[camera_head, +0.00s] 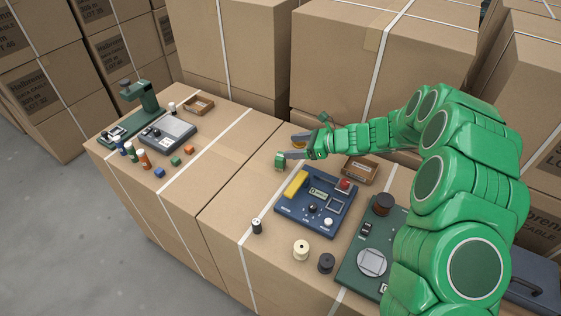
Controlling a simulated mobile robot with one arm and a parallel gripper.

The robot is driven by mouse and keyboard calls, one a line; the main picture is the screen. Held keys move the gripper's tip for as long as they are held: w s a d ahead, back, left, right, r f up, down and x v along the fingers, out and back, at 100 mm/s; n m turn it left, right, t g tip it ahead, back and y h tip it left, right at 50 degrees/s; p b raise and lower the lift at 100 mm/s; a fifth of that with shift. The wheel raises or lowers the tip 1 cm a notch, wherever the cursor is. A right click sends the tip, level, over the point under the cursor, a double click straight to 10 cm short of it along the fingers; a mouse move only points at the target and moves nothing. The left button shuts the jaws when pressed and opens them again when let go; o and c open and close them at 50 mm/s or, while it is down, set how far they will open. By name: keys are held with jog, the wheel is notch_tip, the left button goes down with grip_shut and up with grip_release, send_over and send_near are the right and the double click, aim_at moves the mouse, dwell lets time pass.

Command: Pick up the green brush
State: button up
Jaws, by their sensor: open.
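My green arm reaches in from the right, and my gripper (289,150) hangs over the cardboard boxes behind the blue control panel (317,203). Its jaws are apart, one tip lower left and one upper right. A small green cube (176,161) lies on the left box between an orange cube (190,150) and a blue cube (159,173).
Spools (301,250) stand in front of the panel. A green device (371,262) sits right of it, partly behind my arm. A small brown tray (360,170) lies behind the panel. Tall boxes close off the back.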

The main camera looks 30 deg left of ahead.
aim_at(276, 157)
notch_tip(276, 157, down, 5)
jog(key=shift+r, duration=0.2)
jog(key=shift+x, duration=3.75)
jog(key=shift+c, duration=0.2)
jog(key=c, duration=1)
jog(key=shift+r, duration=0.15)
